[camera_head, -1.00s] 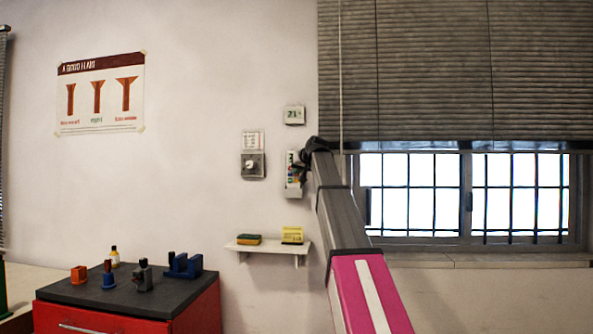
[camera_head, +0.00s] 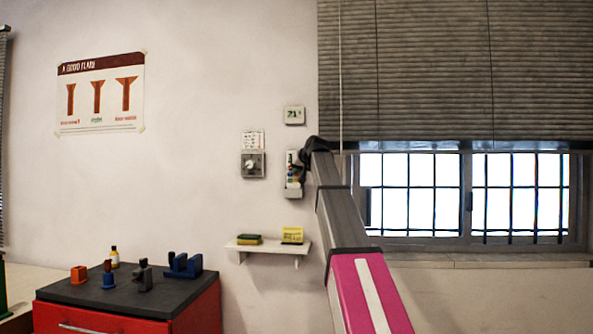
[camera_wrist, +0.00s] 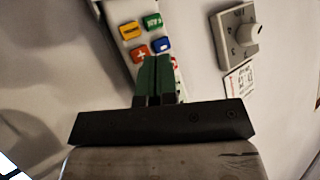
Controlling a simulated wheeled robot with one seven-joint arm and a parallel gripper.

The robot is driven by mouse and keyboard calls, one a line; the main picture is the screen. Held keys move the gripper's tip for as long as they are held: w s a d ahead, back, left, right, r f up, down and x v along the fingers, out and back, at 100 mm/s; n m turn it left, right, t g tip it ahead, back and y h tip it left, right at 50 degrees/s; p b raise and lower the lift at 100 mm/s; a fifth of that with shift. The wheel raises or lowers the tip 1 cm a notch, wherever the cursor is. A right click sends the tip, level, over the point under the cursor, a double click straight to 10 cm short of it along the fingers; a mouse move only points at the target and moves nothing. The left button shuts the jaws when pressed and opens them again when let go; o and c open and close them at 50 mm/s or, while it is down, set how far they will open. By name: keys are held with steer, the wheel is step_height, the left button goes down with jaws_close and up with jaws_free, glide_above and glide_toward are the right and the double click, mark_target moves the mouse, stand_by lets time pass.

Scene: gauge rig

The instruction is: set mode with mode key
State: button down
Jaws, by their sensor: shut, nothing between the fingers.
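A narrow white keypad (camera_head: 293,185) hangs on the wall left of my arm's end, partly hidden by it. In the wrist view the keypad (camera_wrist: 118,12) shows a yellow key (camera_wrist: 130,31), a green key (camera_wrist: 153,21), a red key with a plus (camera_wrist: 140,53) and a blue key (camera_wrist: 163,44). The key lettering is too blurred to read surely. My gripper (camera_wrist: 158,58) is shut and empty. Its green fingertips appear just below the red and blue keys and cover the keypad's lower part. I cannot tell whether they touch it. A small white display (camera_head: 294,115) is above the keypad.
A grey box with a round knob (camera_head: 253,164) is on the wall left of the keypad; it also shows in the wrist view (camera_wrist: 240,38). A small shelf (camera_head: 268,247) with sponges is below. A window with a blind (camera_head: 430,70) is at right. A red cabinet (camera_head: 130,310) is lower left.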

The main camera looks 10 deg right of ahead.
steer(key=s, duration=0.1)
steer(key=s+a, duration=0.1)
steer(key=s, duration=0.2)
steer(key=shift+s+a, duration=0.3)
steer(key=shift+s, duration=0.1)
stand_by(0.8)
